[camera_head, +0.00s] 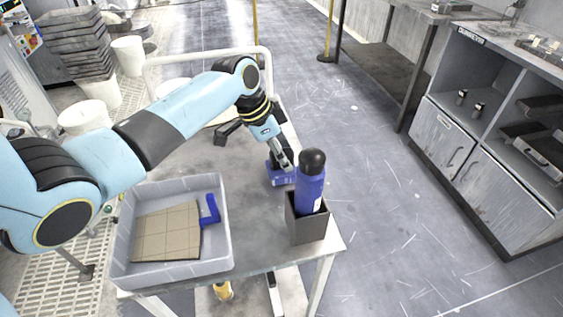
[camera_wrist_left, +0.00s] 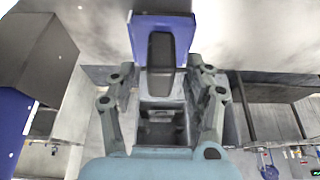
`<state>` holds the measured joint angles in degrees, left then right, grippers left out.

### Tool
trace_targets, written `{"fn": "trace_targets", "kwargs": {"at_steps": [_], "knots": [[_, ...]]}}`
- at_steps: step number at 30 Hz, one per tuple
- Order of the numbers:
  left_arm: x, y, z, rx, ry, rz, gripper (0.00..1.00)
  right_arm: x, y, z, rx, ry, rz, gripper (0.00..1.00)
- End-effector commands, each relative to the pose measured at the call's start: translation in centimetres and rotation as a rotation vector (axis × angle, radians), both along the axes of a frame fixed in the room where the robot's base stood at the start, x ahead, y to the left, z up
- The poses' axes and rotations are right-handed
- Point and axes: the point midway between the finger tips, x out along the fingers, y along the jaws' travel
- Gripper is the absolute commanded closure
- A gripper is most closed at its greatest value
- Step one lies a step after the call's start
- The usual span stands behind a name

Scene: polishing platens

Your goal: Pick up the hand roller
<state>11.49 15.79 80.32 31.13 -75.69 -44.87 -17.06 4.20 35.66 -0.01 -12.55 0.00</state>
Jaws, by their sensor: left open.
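My left gripper (camera_head: 284,160) is open above the far side of the table, at a blue object (camera_head: 282,176). In the left wrist view the open fingers (camera_wrist_left: 157,78) stand either side of the near end of this blue block, which has a dark grey raised part (camera_wrist_left: 161,50). I cannot tell whether they touch it. A blue L-shaped piece (camera_head: 211,210) lies in the grey tray beside a tan tiled sheet (camera_head: 166,231). I cannot tell for sure which blue object is the hand roller. My right gripper is not in view.
The grey tray (camera_head: 225,243) sits at the table's near left. A blue bottle with a black cap (camera_head: 311,185) stands in a dark square holder (camera_head: 307,230) close right of my left gripper. A grey cabinet (camera_head: 490,190) stands at the right, beyond open floor.

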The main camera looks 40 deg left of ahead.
Motion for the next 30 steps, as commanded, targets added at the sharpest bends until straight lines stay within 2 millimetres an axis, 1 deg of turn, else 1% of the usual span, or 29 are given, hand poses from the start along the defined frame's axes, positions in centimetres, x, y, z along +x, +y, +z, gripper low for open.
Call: {"fn": "trace_targets", "kwargs": {"at_steps": [2,12,14,25,28,30], "knots": [[0.0,0.0,0.0,0.000,0.000,0.000,0.49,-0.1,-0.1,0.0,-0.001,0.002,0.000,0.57],[0.0,0.0,0.0,0.000,0.000,0.001,0.94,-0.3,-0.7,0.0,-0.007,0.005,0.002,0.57],[0.0,0.0,0.0,0.000,0.000,0.001,1.00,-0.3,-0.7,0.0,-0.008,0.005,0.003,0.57],[0.0,0.0,0.2,0.000,-0.001,0.000,1.00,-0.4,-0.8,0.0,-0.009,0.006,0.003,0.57],[0.1,0.1,0.9,0.000,-0.004,0.000,1.00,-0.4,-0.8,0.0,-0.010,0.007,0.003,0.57],[0.1,0.1,2.0,0.001,-0.006,0.000,1.00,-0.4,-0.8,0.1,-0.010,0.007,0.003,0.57]]}}
